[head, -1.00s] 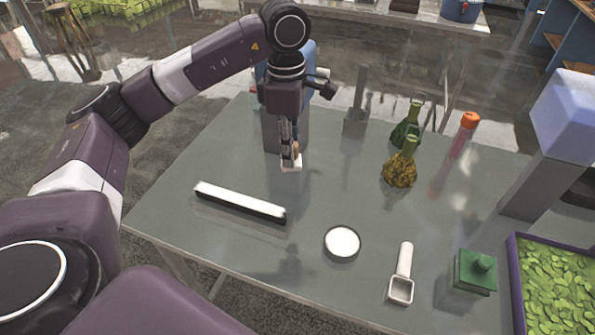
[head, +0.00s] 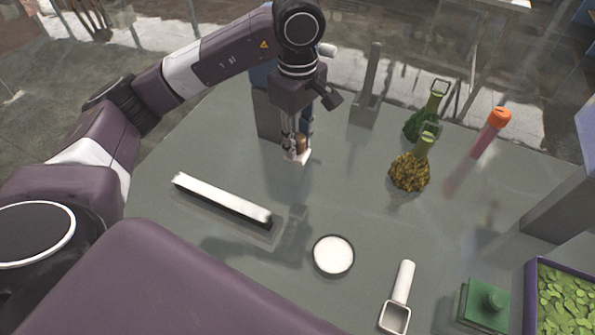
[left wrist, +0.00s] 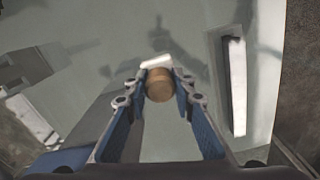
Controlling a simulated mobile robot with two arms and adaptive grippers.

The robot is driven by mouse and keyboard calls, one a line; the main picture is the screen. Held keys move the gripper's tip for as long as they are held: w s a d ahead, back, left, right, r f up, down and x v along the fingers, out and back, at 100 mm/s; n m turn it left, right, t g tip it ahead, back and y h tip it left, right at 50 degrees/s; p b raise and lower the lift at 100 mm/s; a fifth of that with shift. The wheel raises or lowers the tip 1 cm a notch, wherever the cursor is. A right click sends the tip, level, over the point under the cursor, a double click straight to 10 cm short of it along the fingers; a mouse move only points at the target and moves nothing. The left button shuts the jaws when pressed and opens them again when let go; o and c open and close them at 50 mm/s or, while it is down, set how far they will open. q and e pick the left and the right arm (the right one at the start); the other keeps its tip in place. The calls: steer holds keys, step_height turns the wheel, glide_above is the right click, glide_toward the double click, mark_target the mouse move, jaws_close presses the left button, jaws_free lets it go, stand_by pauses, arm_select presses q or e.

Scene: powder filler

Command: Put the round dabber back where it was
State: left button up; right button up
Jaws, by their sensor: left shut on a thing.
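The round dabber (head: 298,156) has a rounded wooden knob and a white pad underneath. My left gripper (head: 297,143) is shut on it, fingers pointing down, and holds it over the back left part of the table. In the left wrist view the wooden knob of the dabber (left wrist: 159,85) sits between the two fingertips (left wrist: 158,80), with the white pad showing just beyond. Shadows on the table suggest it is held clear of the surface. My right gripper is not in view.
A long white bar (head: 222,200) lies left of centre. A round dish of white powder (head: 333,255) and a white scoop (head: 398,297) are in front. A green knobbed block (head: 484,304) is at right.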

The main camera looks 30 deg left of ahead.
mark_target(297, 159)
arm_select(q)
step_height(297, 159, down, 6)
steer(key=shift+r+p, duration=0.15)
steer(key=shift+p, duration=0.5)
step_height(297, 159, down, 5)
steer(key=shift+f+p, duration=0.2)
steer(key=shift+p, duration=0.45)
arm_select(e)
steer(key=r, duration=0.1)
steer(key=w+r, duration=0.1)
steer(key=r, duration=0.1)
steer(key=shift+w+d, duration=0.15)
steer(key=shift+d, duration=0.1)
arm_select(q)
steer(key=shift+f, duration=0.2)
steer(key=o, duration=1)
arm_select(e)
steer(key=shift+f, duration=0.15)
